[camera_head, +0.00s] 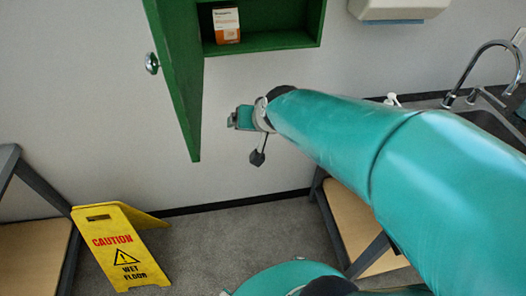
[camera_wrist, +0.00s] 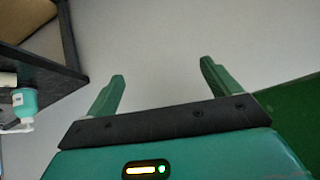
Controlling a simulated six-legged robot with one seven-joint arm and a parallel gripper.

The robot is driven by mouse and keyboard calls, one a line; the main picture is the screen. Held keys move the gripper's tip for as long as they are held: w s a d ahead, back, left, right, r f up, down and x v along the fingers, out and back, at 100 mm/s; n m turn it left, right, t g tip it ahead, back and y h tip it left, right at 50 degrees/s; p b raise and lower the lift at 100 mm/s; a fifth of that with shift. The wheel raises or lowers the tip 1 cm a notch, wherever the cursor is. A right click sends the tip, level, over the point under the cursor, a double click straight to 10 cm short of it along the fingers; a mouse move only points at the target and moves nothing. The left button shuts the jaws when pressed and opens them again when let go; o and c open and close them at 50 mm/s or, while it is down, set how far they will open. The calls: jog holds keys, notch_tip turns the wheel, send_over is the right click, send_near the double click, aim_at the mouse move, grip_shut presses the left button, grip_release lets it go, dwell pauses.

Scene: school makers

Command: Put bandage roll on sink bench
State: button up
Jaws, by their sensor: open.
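My gripper (camera_head: 248,136) is just below the open front of a green wall cabinet, beside its open door. In the wrist view my gripper (camera_wrist: 162,70) has its two fingers wide apart with nothing between them. The sink bench (camera_head: 425,103) is at the right, with a sink basin (camera_head: 490,122) and a curved tap (camera_head: 480,65); my arm hides part of it. Its dark edge (camera_wrist: 52,82) also shows at the left of the wrist view. I cannot make out a bandage roll for certain. A small cream object (camera_wrist: 8,79) at the left edge is too cut off to identify.
The cabinet door (camera_head: 180,75) hangs open near my gripper. An orange-and-white box (camera_head: 226,25) stands in the cabinet (camera_head: 275,40). A teal bottle (camera_wrist: 25,101) stands on the bench. A yellow wet-floor sign (camera_head: 118,248) stands at lower left. A dispenser (camera_head: 400,8) is above.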

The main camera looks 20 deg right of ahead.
jog(key=s+a+r+n+g, duration=0.1)
jog(key=s+r+n, duration=0.1)
jog(key=s, duration=0.5)
jog(key=s+a+r+n+g, duration=0.1)
jog(key=s+a+r+n, duration=0.1)
jog(key=s, duration=0.5)
jog(key=shift+s+g, duration=0.2)
jog(key=shift+g, duration=0.2)
